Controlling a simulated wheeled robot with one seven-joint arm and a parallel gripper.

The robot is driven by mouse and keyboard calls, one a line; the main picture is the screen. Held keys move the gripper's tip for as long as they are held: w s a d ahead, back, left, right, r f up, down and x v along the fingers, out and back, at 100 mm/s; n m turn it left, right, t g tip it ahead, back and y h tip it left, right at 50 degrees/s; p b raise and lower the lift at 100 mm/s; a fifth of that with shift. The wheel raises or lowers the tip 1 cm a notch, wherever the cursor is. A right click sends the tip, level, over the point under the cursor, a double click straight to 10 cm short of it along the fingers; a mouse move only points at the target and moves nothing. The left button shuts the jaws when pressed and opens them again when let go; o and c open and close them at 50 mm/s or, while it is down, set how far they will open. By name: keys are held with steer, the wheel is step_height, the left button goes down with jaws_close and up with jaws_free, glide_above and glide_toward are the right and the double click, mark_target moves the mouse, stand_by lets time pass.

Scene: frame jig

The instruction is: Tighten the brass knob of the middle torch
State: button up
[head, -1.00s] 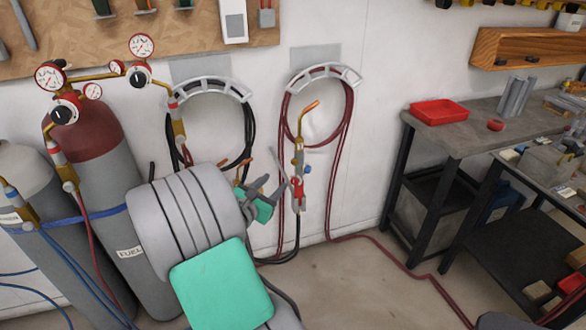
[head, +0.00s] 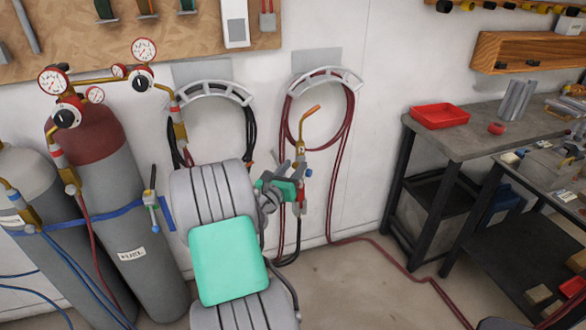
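A torch (head: 301,150) with an orange curved tip and brass body hangs upright below the right hose hook. My gripper (head: 301,184) is at its lower body and covers part of it. I cannot tell whether they touch. A slim torch-like tool (head: 152,205) stands at the left against the cylinder's blue strap. The fingers are small and overlap the torch, so their opening is unclear. No brass knob can be made out clearly.
Fuel cylinder (head: 135,225) with gauges stands at the left, beside a grey cylinder (head: 25,185). Black (head: 249,130) and red (head: 346,130) hoses hang on wall hooks. A workbench (head: 455,138) with a red tray (head: 439,116) is at the right. Red hose crosses the floor.

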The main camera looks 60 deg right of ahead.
jaws_close()
stand_by(0.3)
steer(key=m, duration=0.4)
steer(key=shift+m+b, duration=0.3)
steer(key=shift+o, duration=0.6)
jaws_free()
